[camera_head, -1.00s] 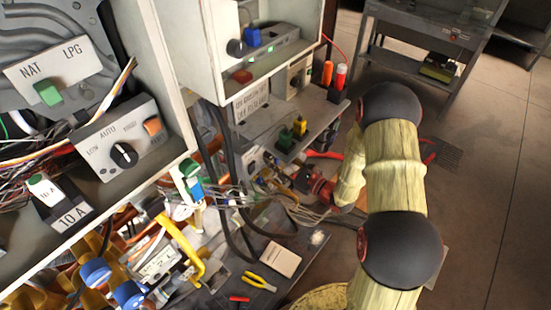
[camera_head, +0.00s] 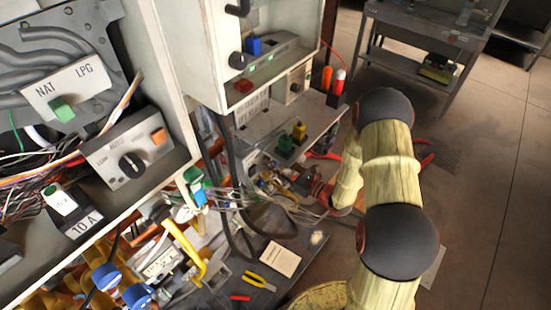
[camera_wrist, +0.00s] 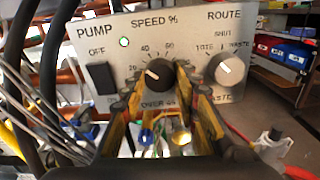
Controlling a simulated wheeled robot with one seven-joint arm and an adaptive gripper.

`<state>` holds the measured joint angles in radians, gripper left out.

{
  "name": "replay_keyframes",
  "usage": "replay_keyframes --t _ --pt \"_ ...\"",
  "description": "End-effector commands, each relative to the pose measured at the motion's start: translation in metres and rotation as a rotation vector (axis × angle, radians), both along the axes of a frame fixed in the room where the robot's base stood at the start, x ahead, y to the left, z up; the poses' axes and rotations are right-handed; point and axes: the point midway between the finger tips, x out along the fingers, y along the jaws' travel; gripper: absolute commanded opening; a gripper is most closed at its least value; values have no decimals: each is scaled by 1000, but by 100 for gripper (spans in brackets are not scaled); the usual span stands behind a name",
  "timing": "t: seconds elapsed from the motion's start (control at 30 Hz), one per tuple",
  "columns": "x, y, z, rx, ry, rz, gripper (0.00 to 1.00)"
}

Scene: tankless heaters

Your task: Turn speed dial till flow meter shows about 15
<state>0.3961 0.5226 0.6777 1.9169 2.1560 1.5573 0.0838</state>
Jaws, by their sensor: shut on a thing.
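In the wrist view, a pale pump panel (camera_wrist: 205,45) carries the black speed dial (camera_wrist: 160,73) under the words "SPEED %". The dial's white mark is on its left side, near the 20. My gripper (camera_wrist: 160,97) is shut on the dial, its yellow-and-black fingers reaching up from below. They hide the lower part of the panel. In the head view my arm bends away on the right, and the gripper is hidden. I cannot make out a flow meter reading in either view.
On the panel, a black OFF switch (camera_wrist: 102,78) is left of the dial and a silver route knob (camera_wrist: 226,69) is right of it. Dark hoses run along the left. In the head view, heater boxes with a switch panel (camera_head: 130,150) stand left; open floor (camera_head: 490,200) lies right.

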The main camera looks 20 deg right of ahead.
Motion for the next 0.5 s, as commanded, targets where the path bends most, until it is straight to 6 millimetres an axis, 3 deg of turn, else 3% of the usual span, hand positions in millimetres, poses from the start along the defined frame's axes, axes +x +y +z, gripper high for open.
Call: replay_keyframes --t 0.5 --pt "0 0 2 225 149 0 5"
